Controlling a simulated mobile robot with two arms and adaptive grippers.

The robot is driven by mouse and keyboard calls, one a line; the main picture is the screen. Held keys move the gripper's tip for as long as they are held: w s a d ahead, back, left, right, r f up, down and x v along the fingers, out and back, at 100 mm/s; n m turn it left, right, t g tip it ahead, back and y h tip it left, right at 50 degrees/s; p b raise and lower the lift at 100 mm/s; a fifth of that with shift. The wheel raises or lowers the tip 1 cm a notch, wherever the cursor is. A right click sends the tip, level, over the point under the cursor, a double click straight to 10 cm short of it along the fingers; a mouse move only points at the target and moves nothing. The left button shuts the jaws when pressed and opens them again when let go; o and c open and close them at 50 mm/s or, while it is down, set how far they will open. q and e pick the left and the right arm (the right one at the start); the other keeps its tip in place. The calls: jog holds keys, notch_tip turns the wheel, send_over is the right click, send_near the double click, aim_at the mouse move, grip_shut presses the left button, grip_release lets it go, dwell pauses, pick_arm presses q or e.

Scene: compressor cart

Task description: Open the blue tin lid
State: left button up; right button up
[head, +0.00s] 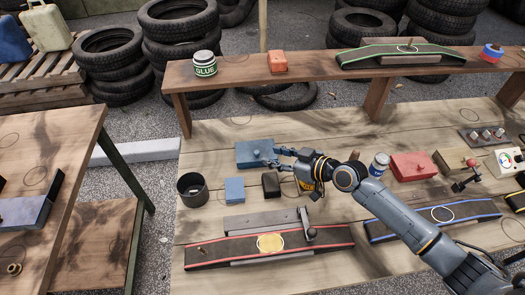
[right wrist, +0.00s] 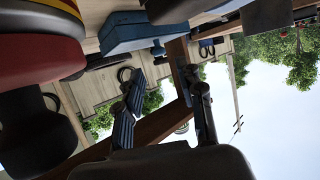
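The blue tin (head: 250,155) is a flat box on the wooden workbench, left of the middle in the head view. Its lid appears shut. In the right wrist view the blue tin (right wrist: 142,36) shows at the top, seen at a tilt, with a small dark piece beside it. My right gripper (head: 273,155) is at the tin's right side, its fingers over or beside the right edge; contact cannot be told. In the right wrist view my right gripper (right wrist: 165,105) has its fingers spread, with nothing between them. My left gripper is not in view.
A dark cup (head: 192,190), a small blue block (head: 234,190) and a black block (head: 271,185) stand in front of the tin. A raised shelf (head: 225,72) runs behind it. A red box (head: 413,166) lies to the right. The bench left of the tin is clear.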

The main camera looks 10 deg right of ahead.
aim_at(257, 152)
jog(key=shift+x, duration=2.7)
jog(key=shift+r, duration=0.1)
grip_shut()
